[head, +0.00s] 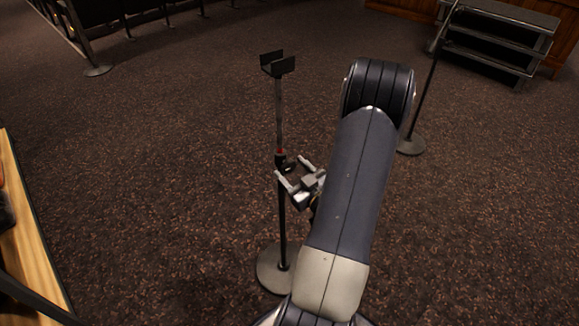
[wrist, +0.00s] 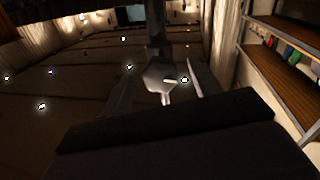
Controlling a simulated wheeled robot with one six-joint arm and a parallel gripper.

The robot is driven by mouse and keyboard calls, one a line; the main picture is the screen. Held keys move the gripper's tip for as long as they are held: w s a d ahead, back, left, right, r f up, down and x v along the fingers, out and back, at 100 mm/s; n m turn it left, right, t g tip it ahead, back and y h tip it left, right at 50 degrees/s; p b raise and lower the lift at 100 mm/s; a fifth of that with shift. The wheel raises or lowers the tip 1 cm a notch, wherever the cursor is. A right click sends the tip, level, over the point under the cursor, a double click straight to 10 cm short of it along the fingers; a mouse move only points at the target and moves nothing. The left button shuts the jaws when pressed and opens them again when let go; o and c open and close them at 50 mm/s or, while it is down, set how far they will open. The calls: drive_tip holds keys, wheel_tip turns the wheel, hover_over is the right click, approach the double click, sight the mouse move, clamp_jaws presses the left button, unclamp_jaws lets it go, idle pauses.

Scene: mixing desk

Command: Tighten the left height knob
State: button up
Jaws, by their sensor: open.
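A black stand has a slim pole (head: 279,112), a red ring (head: 280,152) partway up and a dark height knob (head: 289,165) just below the ring. My gripper (head: 290,167) is open at the knob's height, reaching from the right. In the wrist view its two fingers (wrist: 160,88) stand on either side of the knob with gaps visible. I cannot tell whether either finger touches it.
A second stand's base (head: 411,145) is behind my arm at right. Steps (head: 495,45) stand at the back right, and a wooden desk edge (head: 30,235) is at left. Carpet between is clear.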

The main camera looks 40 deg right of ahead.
drive_tip(key=shift+w+d, duration=0.1)
drive_tip(key=shift+w, duration=0.75)
drive_tip(key=shift+c, duration=0.6)
drive_tip(key=c, duration=0.9)
drive_tip(key=shift+m, duration=0.4)
drive_tip(key=shift+m+b, duration=0.3)
drive_tip(key=shift+m, duration=2.2)
